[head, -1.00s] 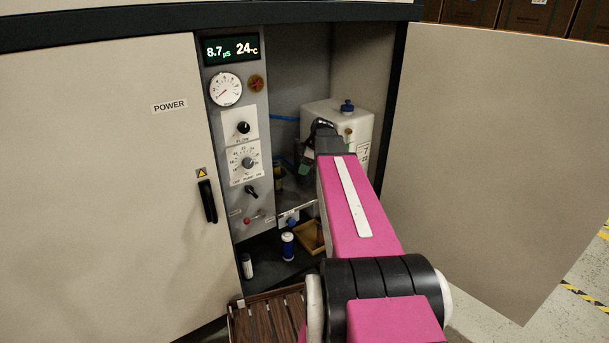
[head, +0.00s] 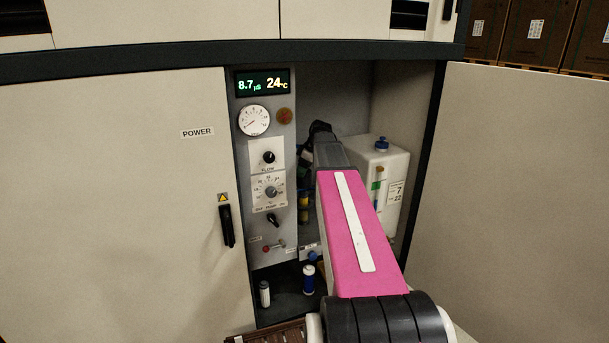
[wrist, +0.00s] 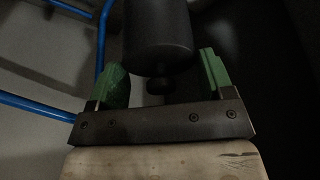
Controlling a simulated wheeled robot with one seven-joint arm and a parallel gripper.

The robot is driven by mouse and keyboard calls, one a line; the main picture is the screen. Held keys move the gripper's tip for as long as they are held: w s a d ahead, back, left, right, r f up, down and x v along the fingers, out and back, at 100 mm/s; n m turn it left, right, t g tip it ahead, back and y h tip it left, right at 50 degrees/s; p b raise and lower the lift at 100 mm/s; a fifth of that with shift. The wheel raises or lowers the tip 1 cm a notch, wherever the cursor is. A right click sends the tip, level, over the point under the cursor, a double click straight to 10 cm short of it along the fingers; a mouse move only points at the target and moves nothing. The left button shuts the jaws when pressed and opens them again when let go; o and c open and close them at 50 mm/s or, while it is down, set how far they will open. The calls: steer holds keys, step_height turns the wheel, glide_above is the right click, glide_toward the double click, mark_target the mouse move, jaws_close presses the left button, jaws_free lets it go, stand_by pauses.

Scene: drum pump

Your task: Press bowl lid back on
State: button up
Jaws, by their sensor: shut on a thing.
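In the wrist view, my gripper (wrist: 163,62) has its two green fingers on either side of a dark cylindrical part (wrist: 157,35). A small round knob on this part faces my palm. I am shut on this part, though dim light hides the exact contact. I cannot tell whether it is the bowl lid or another fitting. In the head view, my pink arm reaches into the open cabinet and hides most of the gripper. No bowl can be made out clearly.
A white canister (head: 385,180) with a blue cap stands right of my arm. The control panel (head: 268,170) is on the left. A white bottle (head: 264,293) and a blue-and-white bottle (head: 309,280) stand on the cabinet floor. Blue tubing (wrist: 35,107) runs left of my gripper.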

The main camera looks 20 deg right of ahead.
mark_target(303, 186)
steer(key=shift+a+f, duration=0.1)
steer(key=shift+f, duration=3.55)
steer(key=shift+f, duration=0.65)
stand_by(0.8)
steer(key=o, duration=0.9)
steer(key=shift+r, duration=3)
